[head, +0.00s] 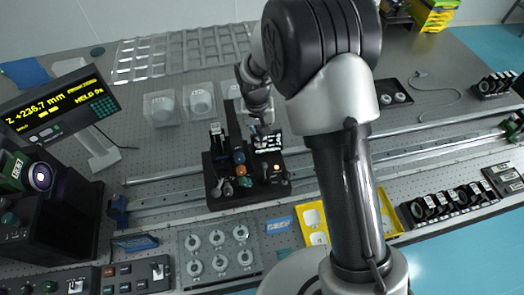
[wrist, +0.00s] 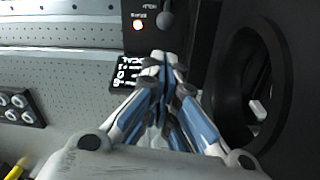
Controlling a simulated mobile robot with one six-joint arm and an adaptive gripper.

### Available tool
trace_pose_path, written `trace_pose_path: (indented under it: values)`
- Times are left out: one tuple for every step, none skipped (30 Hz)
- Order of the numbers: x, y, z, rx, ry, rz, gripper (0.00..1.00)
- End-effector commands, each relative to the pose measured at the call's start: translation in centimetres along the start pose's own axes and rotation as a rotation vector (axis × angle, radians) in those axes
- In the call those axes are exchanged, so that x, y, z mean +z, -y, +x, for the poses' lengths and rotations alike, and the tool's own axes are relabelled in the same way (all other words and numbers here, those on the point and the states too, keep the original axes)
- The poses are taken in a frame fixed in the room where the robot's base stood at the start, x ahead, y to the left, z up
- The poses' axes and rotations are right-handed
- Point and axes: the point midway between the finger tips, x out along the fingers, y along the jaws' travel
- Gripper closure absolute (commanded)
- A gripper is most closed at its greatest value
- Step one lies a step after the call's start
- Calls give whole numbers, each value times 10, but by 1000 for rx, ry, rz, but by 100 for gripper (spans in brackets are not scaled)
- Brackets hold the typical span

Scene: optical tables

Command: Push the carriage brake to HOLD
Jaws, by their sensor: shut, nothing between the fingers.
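The black carriage (head: 218,190) sits on the long rail in the middle of the head view. A dark round knob (wrist: 166,18), seemingly the brake lever's, stands right of the lamp. My gripper (wrist: 165,62) is shut and empty; its tips appear just below the knob in the picture, and I cannot tell whether they touch anything. In the head view my gripper (head: 262,122) is above the carriage's right part, near a white-lettered black plate (head: 268,143).
A display (head: 60,105) at left reads Z +236.7 mm. A large dark ring (wrist: 245,85) is close to my gripper's right in the wrist view. A yellow tray (head: 312,222) lies in front.

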Motion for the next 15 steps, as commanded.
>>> trace_pose_path:
  values:
    - [0,0,3,0,1,0,100]
    - [0,0,5,0,2,0,100]
    - [0,0,9,0,2,0,100]
    - [0,0,12,0,2,0,100]
    - [1,0,17,1,2,0,100]
    - [1,0,24,1,4,0,100]
    - [1,0,29,1,4,0,100]
    - [1,0,35,1,3,0,100]
    - [1,0,43,1,5,0,100]
    - [1,0,49,1,4,0,100]
    - [1,0,54,1,3,0,100]
    - [1,0,62,1,4,0,100]
    - [1,0,67,1,4,0,100]
    - [1,0,72,1,3,0,100]
    - [1,0,78,1,3,0,100]
